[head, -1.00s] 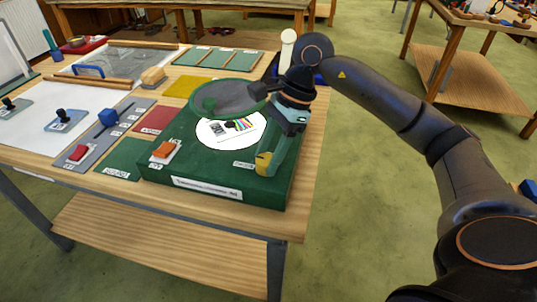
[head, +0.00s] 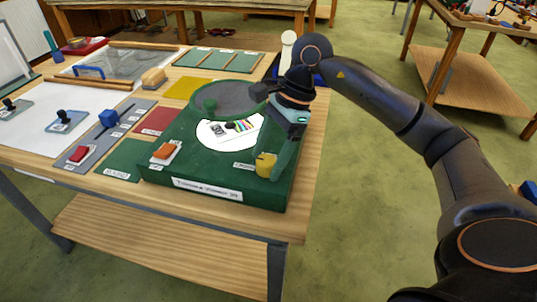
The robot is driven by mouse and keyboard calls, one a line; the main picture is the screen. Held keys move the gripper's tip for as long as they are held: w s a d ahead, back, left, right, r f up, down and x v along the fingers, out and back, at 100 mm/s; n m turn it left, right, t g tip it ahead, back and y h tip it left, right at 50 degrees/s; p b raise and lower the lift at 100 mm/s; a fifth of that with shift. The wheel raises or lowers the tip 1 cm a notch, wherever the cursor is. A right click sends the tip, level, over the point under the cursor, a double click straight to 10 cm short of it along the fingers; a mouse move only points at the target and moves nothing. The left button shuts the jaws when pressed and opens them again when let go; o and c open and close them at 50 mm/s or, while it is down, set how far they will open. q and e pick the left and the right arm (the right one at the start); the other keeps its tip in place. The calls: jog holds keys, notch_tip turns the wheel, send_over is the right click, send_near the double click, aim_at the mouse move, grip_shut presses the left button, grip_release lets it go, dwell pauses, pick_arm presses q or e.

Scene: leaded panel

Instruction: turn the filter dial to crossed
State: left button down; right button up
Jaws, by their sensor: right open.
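The green box (head: 215,187) stands at the table's front right corner, with a label on its front. A yellow dial knob (head: 265,164) sits on its top near the front right, beside a small white label (head: 243,166). A round grey filter disc (head: 235,97) in a green rim is above a lit white window (head: 215,136) with a coloured pattern. My right gripper (head: 270,158) points down at the dial, with its open fingers at the knob. I cannot tell whether they touch it. Part of the dial and its surroundings are hidden by the gripper. My left gripper is not in view.
An orange switch (head: 163,152) is on the box's left side. A yellow sheet (head: 194,88) lies behind.

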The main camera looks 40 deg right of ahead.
jog(key=v, duration=1.2)
jog(key=shift+r+p, duration=0.25)
jog(key=shift+p, duration=0.15)
jog(key=shift+s, duration=0.15)
